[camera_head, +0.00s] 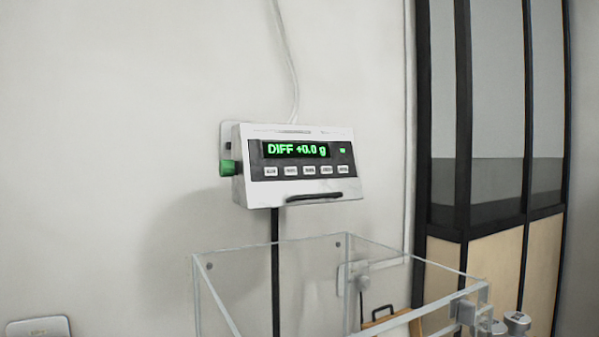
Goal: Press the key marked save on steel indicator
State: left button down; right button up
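A row of several small white keys (309,170) runs below the display. The lettering on the keys is too small to read, so I cannot tell which is marked save. A green knob (228,168) sticks out on the indicator's left side.
A clear, open-topped glass enclosure (270,245) stands below the indicator. A black post (275,260) runs down from the indicator. A dark-framed cabinet or partition (490,220) stands on the right. The space before the indicator looks clear.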

grip_shut()
dwell(1.5)
